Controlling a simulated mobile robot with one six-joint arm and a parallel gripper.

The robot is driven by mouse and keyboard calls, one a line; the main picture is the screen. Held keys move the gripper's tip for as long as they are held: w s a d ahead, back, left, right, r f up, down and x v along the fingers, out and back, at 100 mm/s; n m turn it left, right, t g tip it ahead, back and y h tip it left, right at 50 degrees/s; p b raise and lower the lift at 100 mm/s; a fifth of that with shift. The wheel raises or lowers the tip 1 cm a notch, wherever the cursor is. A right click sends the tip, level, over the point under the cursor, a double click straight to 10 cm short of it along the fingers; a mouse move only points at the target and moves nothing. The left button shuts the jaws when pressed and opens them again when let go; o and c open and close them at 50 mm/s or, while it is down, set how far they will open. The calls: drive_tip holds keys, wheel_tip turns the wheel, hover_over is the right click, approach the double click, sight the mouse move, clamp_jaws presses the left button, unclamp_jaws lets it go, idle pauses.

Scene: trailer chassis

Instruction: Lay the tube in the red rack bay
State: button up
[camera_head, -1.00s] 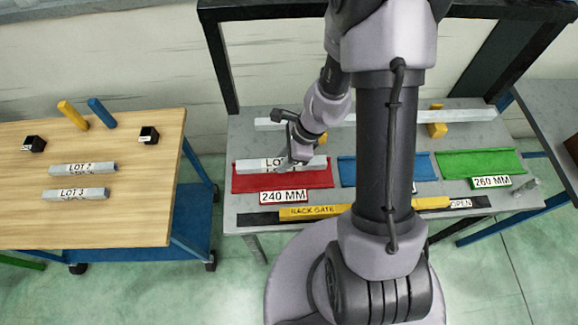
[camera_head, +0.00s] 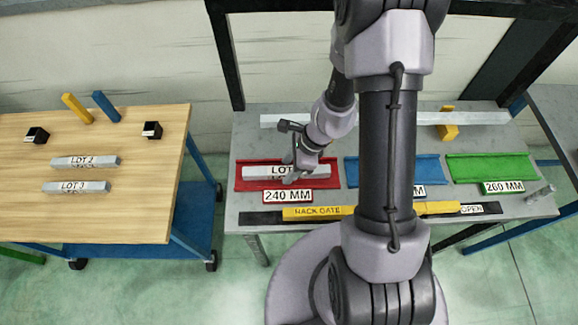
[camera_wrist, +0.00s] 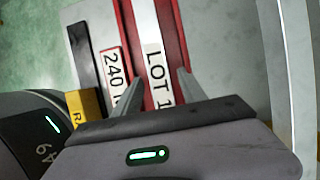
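The tube (camera_head: 312,171), a grey-white bar labelled LOT 1, lies lengthwise within the red rack bay (camera_head: 240,184), behind the 240 MM tag. Red shows along both long sides of it. My gripper (camera_head: 288,176) is over the tube's middle, pointing down. In the wrist view, my gripper (camera_wrist: 160,76) has its fingers spread on either side of the tube (camera_wrist: 154,45), with red of the bay (camera_wrist: 176,35) beside it. The fingers look apart from the tube's sides. My fingers cover part of the tube and its label in the head view.
A blue bay (camera_head: 352,176) and a green bay (camera_head: 490,168) are to the right. The yellow rack gate (camera_head: 318,212) runs along the front. Two more tubes, LOT 2 (camera_head: 86,161) and LOT 3 (camera_head: 76,187), lie on the wooden cart (camera_head: 140,215) at left.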

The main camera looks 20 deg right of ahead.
drive_tip(key=shift+r, duration=0.1)
drive_tip(key=p+v, duration=0.6)
drive_tip(key=v, duration=0.6)
drive_tip(key=a+r+n+t, duration=0.1)
drive_tip(key=a+r+n, duration=0.1)
drive_tip(key=r+n, duration=0.35)
drive_tip(key=a+r+n, duration=0.2)
drive_tip(key=a+r, duration=0.1)
drive_tip(key=r, duration=0.5)
drive_tip(key=s+a+r+n+t+h, duration=0.2)
drive_tip(key=s+a+r+n+t, duration=0.15)
drive_tip(key=s+r+n, duration=0.8)
wheel_tip(320, 180, down, 16)
drive_tip(key=m+b, duration=0.1)
drive_tip(key=b, duration=1.6)
drive_tip(key=shift+w+r+m, duration=0.15)
drive_tip(key=shift+r+m, duration=0.05)
drive_tip(key=shift+m, duration=0.2)
drive_tip(key=shift+a, duration=0.1)
